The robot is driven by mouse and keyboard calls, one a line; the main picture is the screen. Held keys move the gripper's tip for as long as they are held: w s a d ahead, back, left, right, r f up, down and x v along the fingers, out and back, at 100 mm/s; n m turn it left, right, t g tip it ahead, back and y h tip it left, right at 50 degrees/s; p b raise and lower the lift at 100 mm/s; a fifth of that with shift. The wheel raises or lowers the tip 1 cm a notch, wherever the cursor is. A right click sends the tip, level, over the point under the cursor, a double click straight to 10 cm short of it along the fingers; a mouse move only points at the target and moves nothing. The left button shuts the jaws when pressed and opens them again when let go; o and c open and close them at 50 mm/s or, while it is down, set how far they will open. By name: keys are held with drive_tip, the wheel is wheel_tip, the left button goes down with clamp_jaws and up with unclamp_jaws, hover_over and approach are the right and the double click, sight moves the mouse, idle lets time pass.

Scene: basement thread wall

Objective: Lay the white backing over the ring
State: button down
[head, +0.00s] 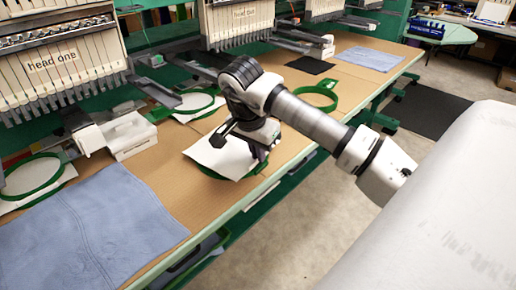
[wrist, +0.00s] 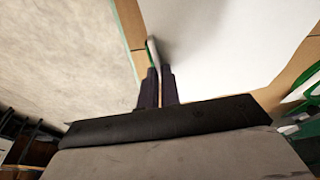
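The white backing (head: 218,154) lies over a green ring (head: 207,173) on the tan table, in the middle of the head view. Part of the ring's green rim shows below the sheet's front left edge; the rest is hidden under the sheet and behind my arm. My gripper (head: 258,158) is low at the sheet's right side. In the wrist view my gripper's dark fingers (wrist: 158,84) are close together at the edge of the backing (wrist: 235,40), and they appear shut on it. I cannot tell whether the sheet rests flat on the ring.
A blue cloth (head: 95,225) covers the table's front left. Other green rings stand at the left (head: 32,177), behind (head: 198,104) and to the right (head: 318,98). Embroidery heads (head: 60,65) hang over the back. The table edge (head: 243,205) drops to a concrete floor.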

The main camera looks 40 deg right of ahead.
drive_tip(key=shift+f+b, duration=0.3)
idle(0.4)
drive_tip(key=shift+a, duration=0.1)
drive_tip(key=c, duration=1.5)
unclamp_jaws()
drive_tip(key=shift+c, duration=0.2)
drive_tip(key=v, duration=1.4)
drive_tip(key=shift+s, duration=0.1)
